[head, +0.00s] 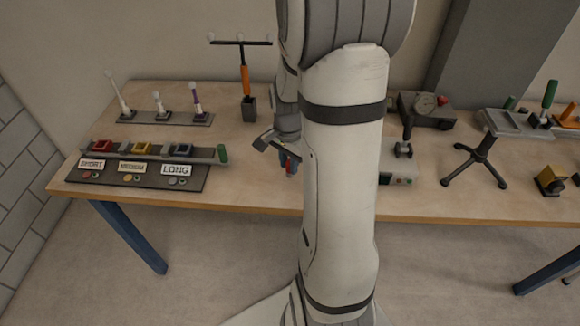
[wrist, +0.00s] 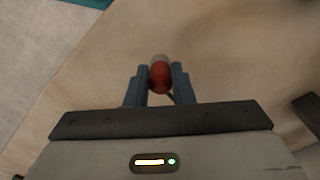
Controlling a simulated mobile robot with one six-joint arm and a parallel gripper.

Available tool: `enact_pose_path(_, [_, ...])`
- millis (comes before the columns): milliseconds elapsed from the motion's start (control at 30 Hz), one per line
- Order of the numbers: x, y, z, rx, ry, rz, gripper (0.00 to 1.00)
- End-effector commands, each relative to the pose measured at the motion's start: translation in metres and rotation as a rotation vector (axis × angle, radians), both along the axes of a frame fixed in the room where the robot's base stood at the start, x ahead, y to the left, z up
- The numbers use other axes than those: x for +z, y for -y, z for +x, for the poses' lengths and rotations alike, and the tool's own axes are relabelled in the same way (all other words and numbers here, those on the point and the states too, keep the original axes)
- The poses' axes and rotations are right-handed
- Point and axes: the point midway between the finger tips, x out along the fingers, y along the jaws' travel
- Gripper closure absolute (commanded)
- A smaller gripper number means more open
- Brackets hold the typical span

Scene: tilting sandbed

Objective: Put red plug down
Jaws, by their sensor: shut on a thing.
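The red plug (wrist: 160,77) is between the two fingers of my gripper (wrist: 160,82) in the wrist view. It is rounded and red with a pale end pointing away from the palm. My gripper is shut on it. In the head view my gripper (head: 290,163) is over the front part of the wooden table, just left of my arm link, and a little red of the plug shows at the fingers. Whether the plug touches the table is hard to tell.
At left a dark board (head: 135,176) carries labels SHORT, MEDIUM and LONG with coloured sockets. Behind it is a rack (head: 165,118) with upright pins. An orange-handled tool (head: 245,80) stands behind my gripper. A gauge box (head: 427,108) and a small tripod stand (head: 475,160) are at right. Bare table (head: 245,185) lies left of my gripper.

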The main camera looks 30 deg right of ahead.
Motion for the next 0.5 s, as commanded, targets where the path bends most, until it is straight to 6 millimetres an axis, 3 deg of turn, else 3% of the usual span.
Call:
enact_pose_path(167, [-0.024,0.0,0.0,0.001,-0.003,0.001,1.0])
enact_pose_path(500, [-0.028,-0.001,0.0,0.002,0.0,0.0,1.0])
